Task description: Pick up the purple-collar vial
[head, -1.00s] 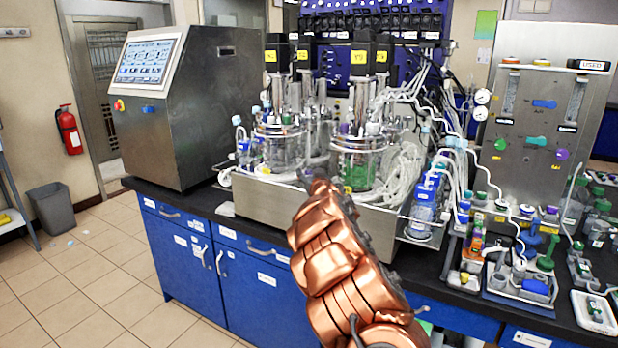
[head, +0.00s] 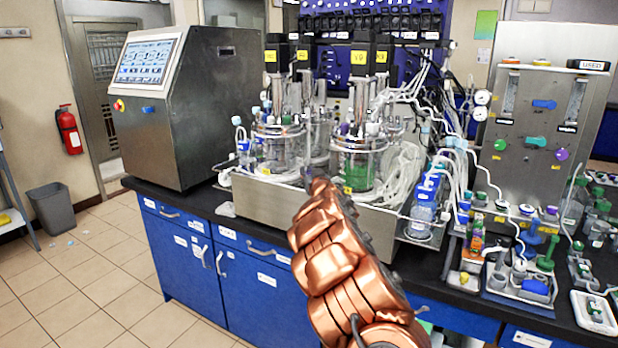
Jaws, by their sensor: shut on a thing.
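My copper arm reaches from the bottom of the head view up to the front of the steel tray (head: 262,205) under the bioreactors. Only a small dark piece shows at its far end; my gripper's fingers and anything between them are hidden behind the arm. I cannot make out the purple-collar vial for certain. A small purple part (head: 344,128) shows on top of the right glass vessel (head: 357,168), just above and right of the arm's end.
A steel control cabinet (head: 190,110) stands at left on the dark bench. Clear tubing (head: 400,170) hangs right of the vessels. Racks and small bottles crowd the right, with a white tray (head: 594,313) near the edge. The floor at left is mostly clear.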

